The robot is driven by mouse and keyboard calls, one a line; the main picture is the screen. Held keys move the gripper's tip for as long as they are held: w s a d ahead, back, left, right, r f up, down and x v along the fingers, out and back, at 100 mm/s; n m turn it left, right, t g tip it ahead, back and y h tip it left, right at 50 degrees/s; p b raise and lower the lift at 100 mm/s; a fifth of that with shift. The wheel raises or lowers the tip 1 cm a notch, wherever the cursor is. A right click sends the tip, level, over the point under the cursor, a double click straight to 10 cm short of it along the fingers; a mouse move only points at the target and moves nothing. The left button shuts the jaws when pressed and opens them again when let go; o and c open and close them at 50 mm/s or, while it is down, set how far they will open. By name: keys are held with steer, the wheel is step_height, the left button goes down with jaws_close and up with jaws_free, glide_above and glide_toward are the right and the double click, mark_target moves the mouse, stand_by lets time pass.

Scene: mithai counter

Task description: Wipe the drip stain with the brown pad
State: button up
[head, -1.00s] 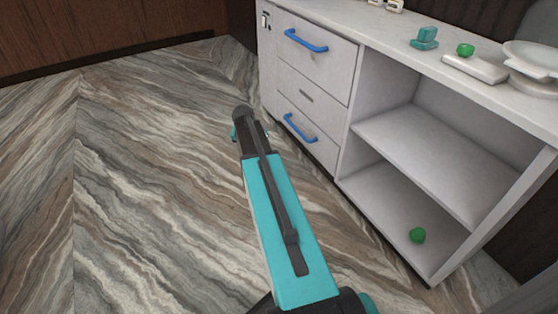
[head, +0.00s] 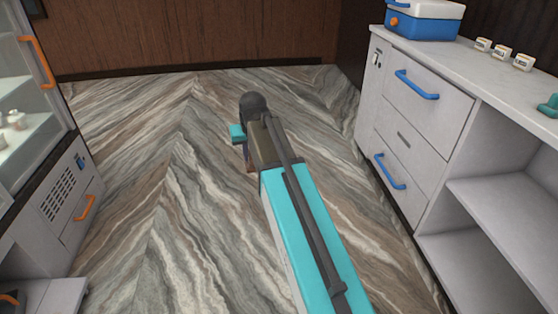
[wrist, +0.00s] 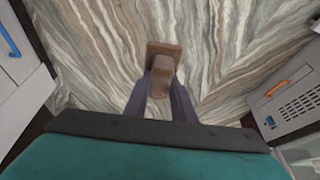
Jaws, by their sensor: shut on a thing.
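In the wrist view my gripper (wrist: 160,88) is shut on the brown pad (wrist: 163,49), a brown block with a raised grip between the two dark fingers. The pad is held out over the marbled floor. In the head view my teal arm reaches forward, and a small brown bit of the pad (head: 249,165) shows below its end; the fingers are mostly hidden there. I cannot make out a drip stain in either view.
A white counter with drawers and blue handles (head: 417,85) stands on the right, with a blue and white cooler (head: 424,22) and several small labelled containers on top. A glass display case with orange handles (head: 38,62) stands on the left. The floor between (head: 180,140) is clear.

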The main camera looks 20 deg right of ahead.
steer(key=a+r+n, duration=0.1)
steer(key=a+r, duration=0.2)
steer(key=a, duration=0.3)
steer(key=shift+s+a+r+n+y, duration=0.15)
steer(key=shift+s+n+y, duration=0.15)
steer(key=shift+s+n, duration=0.1)
